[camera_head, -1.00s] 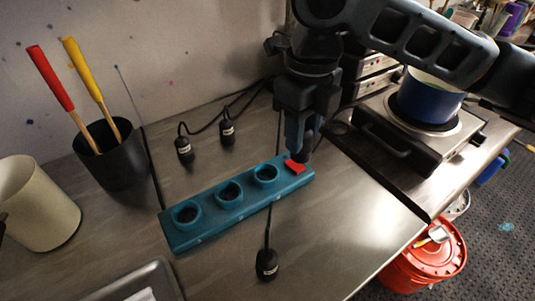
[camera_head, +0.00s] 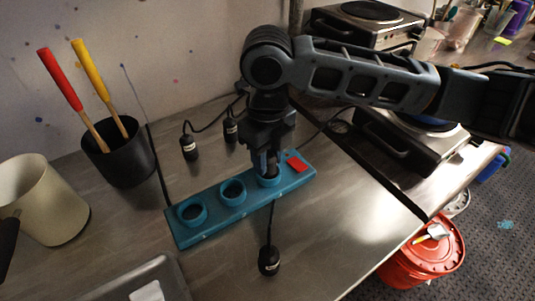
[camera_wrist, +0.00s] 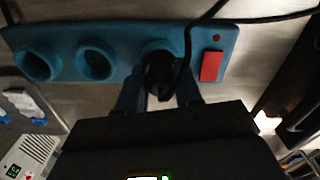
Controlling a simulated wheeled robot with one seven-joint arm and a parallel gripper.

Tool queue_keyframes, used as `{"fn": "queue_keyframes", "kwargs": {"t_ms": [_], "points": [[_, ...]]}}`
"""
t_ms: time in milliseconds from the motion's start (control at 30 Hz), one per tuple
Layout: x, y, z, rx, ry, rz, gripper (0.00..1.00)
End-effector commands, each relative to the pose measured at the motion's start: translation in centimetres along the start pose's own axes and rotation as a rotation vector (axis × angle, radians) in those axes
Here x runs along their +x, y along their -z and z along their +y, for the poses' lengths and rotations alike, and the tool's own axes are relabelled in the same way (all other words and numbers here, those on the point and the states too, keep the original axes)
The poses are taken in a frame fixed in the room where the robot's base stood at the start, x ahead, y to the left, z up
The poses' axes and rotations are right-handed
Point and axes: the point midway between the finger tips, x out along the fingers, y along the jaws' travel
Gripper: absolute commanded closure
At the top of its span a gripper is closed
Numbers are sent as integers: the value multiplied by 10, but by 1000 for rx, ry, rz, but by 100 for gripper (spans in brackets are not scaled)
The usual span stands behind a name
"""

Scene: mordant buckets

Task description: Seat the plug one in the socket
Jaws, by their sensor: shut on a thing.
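The teal socket strip (camera_head: 216,220) lies on the metal counter with three round sockets in a row and a red switch (camera_head: 298,163) at its right end. My gripper (camera_head: 266,165) points down at the socket nearest the switch. In the wrist view its fingers (camera_wrist: 160,90) are shut around a black plug (camera_wrist: 158,72) with a cord, which covers most of that socket. I cannot tell how deep the plug sits. The other two sockets (camera_wrist: 95,61) look empty. Three more black plugs lie around: two behind the strip (camera_head: 190,149) (camera_head: 230,131), one in front (camera_head: 268,262). Their labels are unreadable.
A black pot (camera_head: 119,158) with red- and yellow-handled tools and a cream container (camera_head: 43,200) stand at left. A metal tray (camera_head: 135,282) lies at front left. A hot plate (camera_head: 407,140) is at right. The counter right of the strip is clear.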

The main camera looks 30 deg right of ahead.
Motion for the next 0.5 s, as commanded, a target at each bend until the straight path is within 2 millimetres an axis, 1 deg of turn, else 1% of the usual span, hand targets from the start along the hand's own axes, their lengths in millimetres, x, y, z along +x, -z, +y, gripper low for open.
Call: {"fn": "queue_keyframes", "kwargs": {"t_ms": [200, 233, 467, 500], "points": [[5, 0, 0, 0, 0, 0, 98], [3, 0, 0, 0, 0, 0, 63], [3, 0, 0, 0, 0, 0, 41], [3, 0, 0, 0, 0, 0, 40]]}}
